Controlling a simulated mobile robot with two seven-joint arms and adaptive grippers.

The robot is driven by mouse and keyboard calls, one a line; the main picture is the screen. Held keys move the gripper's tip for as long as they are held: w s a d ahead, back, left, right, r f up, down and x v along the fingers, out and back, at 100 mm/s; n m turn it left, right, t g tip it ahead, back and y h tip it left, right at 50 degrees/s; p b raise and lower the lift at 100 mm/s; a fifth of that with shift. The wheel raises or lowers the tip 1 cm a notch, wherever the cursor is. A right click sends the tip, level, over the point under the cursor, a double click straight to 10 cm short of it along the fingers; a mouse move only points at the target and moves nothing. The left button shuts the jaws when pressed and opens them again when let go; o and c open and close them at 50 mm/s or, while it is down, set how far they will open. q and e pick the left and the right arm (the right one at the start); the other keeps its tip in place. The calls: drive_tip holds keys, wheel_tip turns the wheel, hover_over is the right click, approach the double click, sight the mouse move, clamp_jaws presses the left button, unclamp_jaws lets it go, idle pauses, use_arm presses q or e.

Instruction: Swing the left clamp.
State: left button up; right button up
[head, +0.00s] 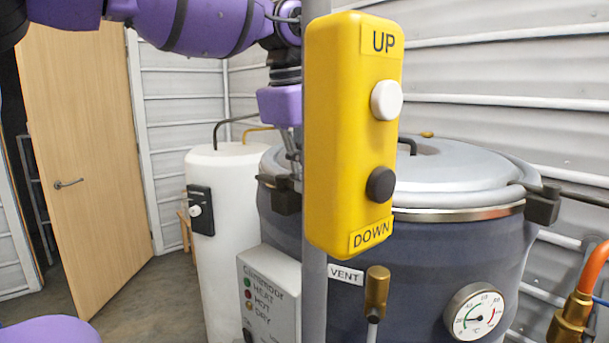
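The left clamp (280,197) is a dark block on the left side of the big dark grey vessel (440,265), just below its lid rim. My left arm comes in from the upper left, and its gripper (292,160) points down at the clamp. The gripper's fingers are thin and partly hidden behind the grey post and the yellow pendant. I cannot tell whether they touch the clamp or are shut. My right gripper is not in view.
The yellow UP/DOWN pendant (353,135) on a grey post (314,290) stands close in front. A right clamp (543,205), domed lid (460,165), gauge (473,312) and brass vent valve (376,290) are on the vessel. A white tank (225,250) and control box (268,292) stand left.

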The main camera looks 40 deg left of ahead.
use_arm(q)
drive_tip(key=o, duration=0.4)
drive_tip(key=shift+d+f, duration=0.15)
drive_tip(key=shift+f, duration=0.05)
drive_tip(key=shift+c, duration=0.2)
drive_tip(key=shift+r, duration=0.15)
wheel_tip(320, 180, up, 12)
drive_tip(key=s, duration=0.2)
drive_tip(key=shift+s, duration=0.2)
drive_tip(key=shift+f, duration=0.2)
